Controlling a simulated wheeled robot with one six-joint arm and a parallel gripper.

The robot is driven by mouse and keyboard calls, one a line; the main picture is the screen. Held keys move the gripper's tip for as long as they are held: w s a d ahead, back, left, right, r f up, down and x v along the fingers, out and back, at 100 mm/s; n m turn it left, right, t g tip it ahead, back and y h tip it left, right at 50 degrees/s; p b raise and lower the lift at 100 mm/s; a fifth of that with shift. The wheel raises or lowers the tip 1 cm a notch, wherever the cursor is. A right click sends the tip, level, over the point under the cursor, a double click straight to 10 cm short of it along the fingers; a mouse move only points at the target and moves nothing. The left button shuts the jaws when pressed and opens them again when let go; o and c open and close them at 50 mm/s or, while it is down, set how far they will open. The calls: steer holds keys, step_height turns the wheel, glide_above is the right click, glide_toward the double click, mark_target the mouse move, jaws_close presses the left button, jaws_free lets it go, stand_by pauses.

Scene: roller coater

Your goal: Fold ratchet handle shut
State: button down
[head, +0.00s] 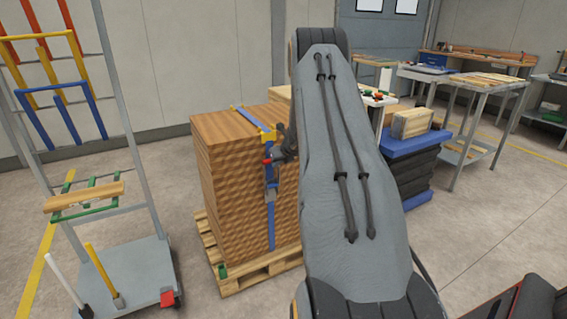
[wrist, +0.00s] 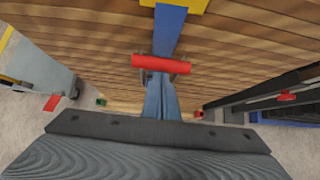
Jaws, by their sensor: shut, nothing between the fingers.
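A stack of wooden boards (head: 232,180) stands on a pallet with a blue strap (head: 271,230) running down its face. The strap also shows in the wrist view (wrist: 170,32). How far the handle stands out is hard to tell. My gripper (head: 284,150) is shut and empty, close beside the handle; whether they touch is unclear.
The pallet (head: 262,278) rests on the floor. A trolley rack (head: 120,275) with coloured bars stands at the left. Blue-topped dark crates (head: 410,165) and workbenches (head: 490,85) stand at the right. Floor between rack and pallet is clear.

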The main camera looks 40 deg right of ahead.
steer(key=shift+w+r, duration=0.8)
steer(key=shift+w, duration=0.15)
steer(key=shift+f, duration=0.1)
steer(key=s+f+b, duration=0.4)
steer(key=s+b, duration=0.1)
step_height(320, 180, up, 10)
steer(key=s+a+p, duration=0.1)
steer(key=s+p, duration=0.1)
steer(key=shift+a+f, duration=0.1)
